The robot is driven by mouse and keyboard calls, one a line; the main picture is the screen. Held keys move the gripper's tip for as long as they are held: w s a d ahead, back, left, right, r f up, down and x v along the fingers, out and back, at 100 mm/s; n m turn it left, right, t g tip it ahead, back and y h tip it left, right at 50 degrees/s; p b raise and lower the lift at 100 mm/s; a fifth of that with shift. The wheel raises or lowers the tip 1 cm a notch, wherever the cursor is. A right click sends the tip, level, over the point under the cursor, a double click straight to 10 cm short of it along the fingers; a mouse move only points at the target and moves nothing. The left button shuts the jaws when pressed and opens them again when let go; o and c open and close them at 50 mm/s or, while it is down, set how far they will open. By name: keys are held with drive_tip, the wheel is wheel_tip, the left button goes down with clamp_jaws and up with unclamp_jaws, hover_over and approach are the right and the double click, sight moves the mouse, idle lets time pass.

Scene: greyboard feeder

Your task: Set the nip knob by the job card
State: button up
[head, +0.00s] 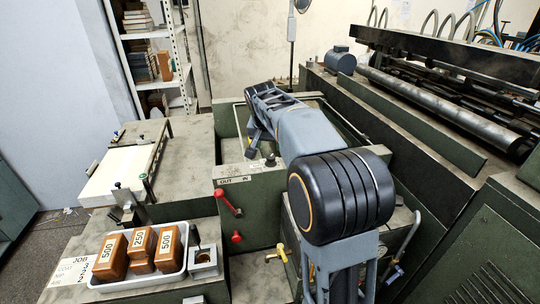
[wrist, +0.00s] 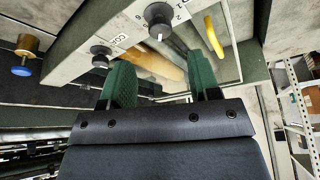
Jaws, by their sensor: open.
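In the wrist view my gripper (wrist: 160,64) is open, its two green fingers apart, with nothing held between them. A black round knob (wrist: 159,20) with a white pointer mark stands on the panel beyond the fingertips, with small numerals around it. A second black knob (wrist: 101,56) sits lower left beside a lettered label. I cannot read which one is the nip knob. Black knobs (head: 270,160) also show on the panel top in the head view, close to my gripper (head: 254,140). The job card (head: 76,271) lies at lower left, partly covered by the tray; its values are hard to read.
A white tray (head: 140,286) holds brown weights marked 500 and 250, beside a square metal block (head: 204,264). Red-knobbed levers (head: 228,203) jut from the panel front. Rollers (head: 440,105) lie to the right. A yellow handle (wrist: 213,37) is near the right finger.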

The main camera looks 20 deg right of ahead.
sight(271, 156)
drive_tip(key=x, duration=0.7)
drive_tip(key=shift+c, duration=0.2)
drive_tip(key=c, duration=0.9)
